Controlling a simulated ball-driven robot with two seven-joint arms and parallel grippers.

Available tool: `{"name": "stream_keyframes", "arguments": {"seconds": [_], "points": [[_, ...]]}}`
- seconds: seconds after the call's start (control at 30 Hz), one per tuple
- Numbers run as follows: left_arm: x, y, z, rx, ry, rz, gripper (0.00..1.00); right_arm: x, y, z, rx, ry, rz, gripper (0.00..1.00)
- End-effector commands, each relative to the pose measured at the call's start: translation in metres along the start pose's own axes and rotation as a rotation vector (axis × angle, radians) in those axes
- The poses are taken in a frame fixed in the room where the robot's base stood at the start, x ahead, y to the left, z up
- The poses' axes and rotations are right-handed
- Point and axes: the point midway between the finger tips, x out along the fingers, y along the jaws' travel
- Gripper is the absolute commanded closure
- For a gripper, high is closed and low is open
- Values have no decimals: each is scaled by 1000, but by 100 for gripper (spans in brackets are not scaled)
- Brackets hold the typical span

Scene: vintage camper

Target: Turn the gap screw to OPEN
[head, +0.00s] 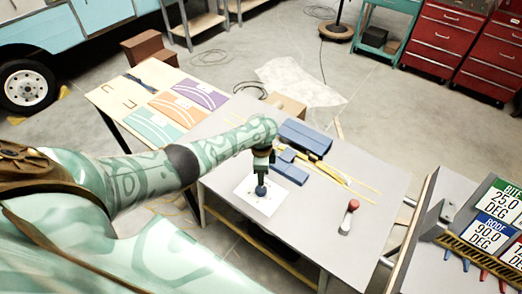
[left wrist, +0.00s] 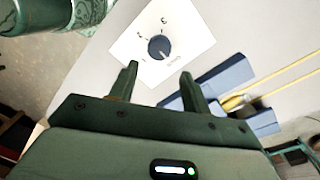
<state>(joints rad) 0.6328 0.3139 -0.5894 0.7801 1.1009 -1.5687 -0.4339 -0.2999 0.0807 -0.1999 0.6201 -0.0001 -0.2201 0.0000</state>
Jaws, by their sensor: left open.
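The gap screw is a round dark blue knob (left wrist: 159,47) on a white dial plate (left wrist: 195,33) with small marks around it. A light pointer line on the knob faces the lower right, toward small lettering I cannot read. In the head view the knob (head: 261,191) and plate (head: 268,206) lie on the grey table. My left gripper (left wrist: 157,71) is open and empty, its fingertips pointing at the knob. In the wrist view the knob appears just beyond the gap between the fingers, with no contact visible. In the head view the left gripper (head: 262,172) hangs over the knob. My right gripper is not in view.
A blue tool (head: 305,136) and yellow rods (head: 345,180) lie on the table (head: 290,225) beside the plate. A red-ended handle (head: 352,206) stands at right. Number signs (head: 497,208) stand at far right.

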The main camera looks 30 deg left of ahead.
Motion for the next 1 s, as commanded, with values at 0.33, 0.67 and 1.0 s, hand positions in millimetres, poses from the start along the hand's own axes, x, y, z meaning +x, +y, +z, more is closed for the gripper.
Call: {"name": "stream_keyframes", "arguments": {"seconds": [0.33, 0.67, 1.0], "points": [[-70, 0, 0, -1, 0, 1, 52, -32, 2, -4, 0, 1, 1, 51], [-75, 0, 0, -2, 0, 2, 52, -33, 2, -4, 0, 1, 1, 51], [-74, 2, 0, 2, -1, 0, 52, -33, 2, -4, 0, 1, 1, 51]]}}
